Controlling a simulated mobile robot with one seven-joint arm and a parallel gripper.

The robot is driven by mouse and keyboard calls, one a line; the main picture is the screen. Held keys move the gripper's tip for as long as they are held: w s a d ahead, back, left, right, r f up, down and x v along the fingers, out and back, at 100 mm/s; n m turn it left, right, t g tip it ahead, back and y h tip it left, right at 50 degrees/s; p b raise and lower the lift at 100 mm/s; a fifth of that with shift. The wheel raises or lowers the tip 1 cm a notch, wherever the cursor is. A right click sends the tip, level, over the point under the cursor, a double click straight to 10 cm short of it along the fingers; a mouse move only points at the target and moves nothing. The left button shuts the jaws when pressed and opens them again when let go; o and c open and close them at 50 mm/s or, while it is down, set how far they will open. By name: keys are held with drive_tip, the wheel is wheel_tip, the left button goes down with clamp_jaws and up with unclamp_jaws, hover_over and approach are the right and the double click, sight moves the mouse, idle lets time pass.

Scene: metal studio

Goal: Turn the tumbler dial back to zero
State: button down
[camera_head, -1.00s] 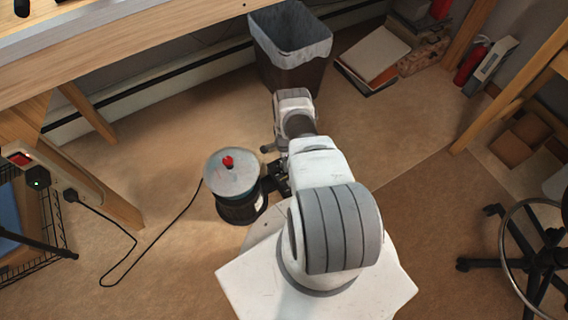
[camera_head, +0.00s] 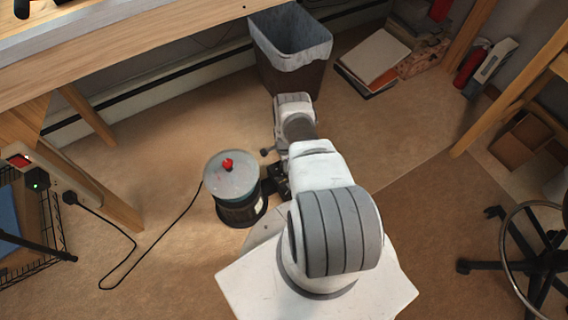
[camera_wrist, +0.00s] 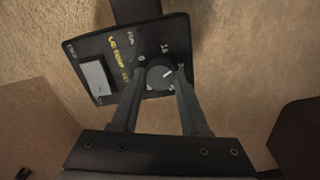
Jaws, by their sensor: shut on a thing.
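The tumbler (camera_head: 236,208) stands on the floor beside a table leg, a dark drum under a pale round lid with a red knob (camera_head: 228,163). Its black control panel (camera_wrist: 112,56) shows in the wrist view, with yellow lettering and a pale rectangle at its left. The round dark dial (camera_wrist: 160,76) sits at the panel's lower right, with a light pointer line aimed up and right. Small white marks stand above it. My gripper (camera_wrist: 160,74) has its two fingers on either side of the dial and is shut on it. In the head view the fingers are mostly hidden at the tumbler's right side.
A wooden table (camera_head: 120,50) overhangs the upper left. A lined bin (camera_head: 290,65) stands behind my arm. A wheeled chair base (camera_head: 535,255) is at right. Floor between is open.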

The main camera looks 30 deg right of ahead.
drive_tip(key=shift+n, duration=0.3)
drive_tip(key=n, duration=2)
drive_tip(key=shift+n, duration=0.4)
drive_tip(key=shift+c, duration=2)
unclamp_jaws()
